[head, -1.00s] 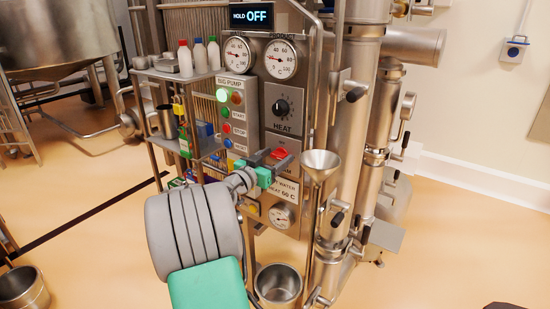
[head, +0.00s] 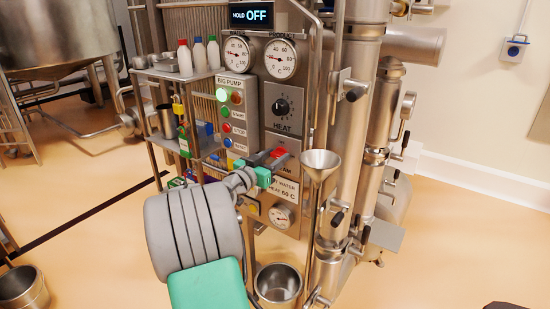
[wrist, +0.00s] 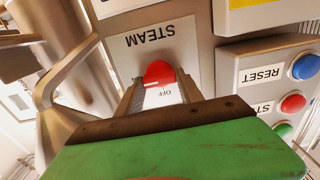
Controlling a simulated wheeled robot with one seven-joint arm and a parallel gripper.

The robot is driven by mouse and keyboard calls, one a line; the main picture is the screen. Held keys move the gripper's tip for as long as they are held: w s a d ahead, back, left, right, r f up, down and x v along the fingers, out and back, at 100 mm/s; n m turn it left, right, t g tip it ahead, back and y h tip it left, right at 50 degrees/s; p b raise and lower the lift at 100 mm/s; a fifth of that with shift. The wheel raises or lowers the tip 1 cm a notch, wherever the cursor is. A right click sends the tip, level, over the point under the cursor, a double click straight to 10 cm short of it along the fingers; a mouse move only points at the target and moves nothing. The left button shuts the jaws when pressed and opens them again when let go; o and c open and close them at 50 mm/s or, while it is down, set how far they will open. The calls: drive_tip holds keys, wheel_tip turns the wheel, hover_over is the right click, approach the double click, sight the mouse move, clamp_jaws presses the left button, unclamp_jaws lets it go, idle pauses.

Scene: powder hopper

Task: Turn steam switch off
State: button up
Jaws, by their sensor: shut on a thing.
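The steam switch has a red knob (wrist: 158,73) on a plate marked STEAM (wrist: 160,42), upside down in the wrist view. My gripper (wrist: 160,92) is shut on this knob, with one finger on each side of it. I cannot tell the switch's exact setting.
The big pump panel (head: 234,115) has a lit green lamp and several buttons. The heat dial (head: 282,107) is above the switch. A funnel (head: 320,162) stands close at the right, and a steel bucket (head: 278,284) is below.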

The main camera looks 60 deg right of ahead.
drive_tip(key=shift+n, duration=0.4)
drive_tip(key=n+p, duration=0.1)
drive_tip(key=n, duration=0.2)
drive_tip(key=shift+w+r+n, duration=0.1)
drive_tip(key=shift+r+n, duration=0.05)
drive_tip(key=shift+n, duration=0.15)
drive_tip(key=n+p, duration=0.2)
drive_tip(key=n, duration=0.2)
drive_tip(key=n+p, duration=0.3)
drive_tip(key=n, duration=0.2)
drive_tip(key=shift+w, duration=0.1)
drive_tip(key=shift+d+n+p, duration=0.1)
drive_tip(key=shift+n+p, duration=1.65)
drive_tip(key=shift+n, duration=0.55)
drive_tip(key=o, duration=1.4)
drive_tip(key=shift+f, duration=0.3)
